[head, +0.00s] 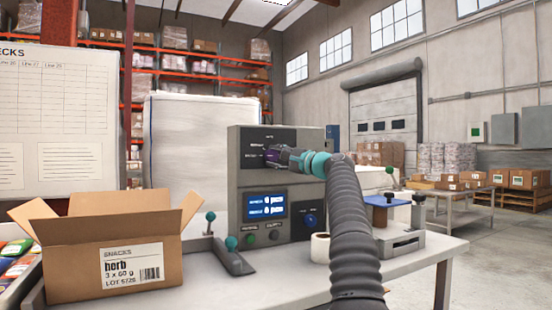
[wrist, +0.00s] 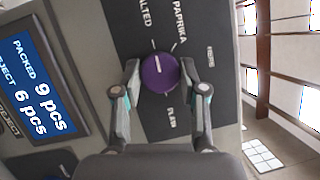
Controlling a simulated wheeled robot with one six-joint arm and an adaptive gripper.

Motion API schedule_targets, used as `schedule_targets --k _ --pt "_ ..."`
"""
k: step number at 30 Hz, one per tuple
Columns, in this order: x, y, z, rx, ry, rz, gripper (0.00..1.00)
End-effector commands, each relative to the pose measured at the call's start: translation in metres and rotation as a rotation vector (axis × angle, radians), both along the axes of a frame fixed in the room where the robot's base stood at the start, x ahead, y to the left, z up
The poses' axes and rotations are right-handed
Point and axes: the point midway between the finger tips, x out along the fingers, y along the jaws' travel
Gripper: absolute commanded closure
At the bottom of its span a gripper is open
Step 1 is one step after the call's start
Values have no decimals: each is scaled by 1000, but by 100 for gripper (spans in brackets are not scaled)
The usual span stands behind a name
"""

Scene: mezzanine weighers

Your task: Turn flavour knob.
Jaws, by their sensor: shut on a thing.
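The purple flavour knob (wrist: 158,74) sits on the dark upper panel of the grey control box (head: 236,170). In the wrist view the labels around it read SALTED (its start cut off), PAPRIKA, a small one I read as HERB, and PLAIN. The knob's white pointer line points up in that view, roughly toward the SALTED side. My gripper (wrist: 159,80) is shut on the knob, one finger on each side. In the head view the knob (head: 272,155) shows beside my gripper (head: 279,156), partly hidden by it.
The box's screen (head: 264,206) reads 9 packed and 6 reject in the wrist view. A blue dial (head: 310,221) and buttons sit below. An open carton (head: 112,245) labelled herb stands left on the table. Teal-knobbed levers (head: 232,243) and a white roll (head: 320,247) stand near the box.

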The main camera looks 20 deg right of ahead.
Motion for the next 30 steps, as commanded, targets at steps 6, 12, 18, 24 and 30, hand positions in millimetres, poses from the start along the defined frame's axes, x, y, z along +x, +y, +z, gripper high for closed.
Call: schedule_targets --k 6,12,18,24,30 --pt "1 1 -2 -19 3 4 93" --pt "0 1 -1 -27 1 4 93" --pt "0 1 -1 -27 2 4 93" --pt "0 1 -2 -27 2 4 46" --pt "0 0 -1 -26 1 2 33"
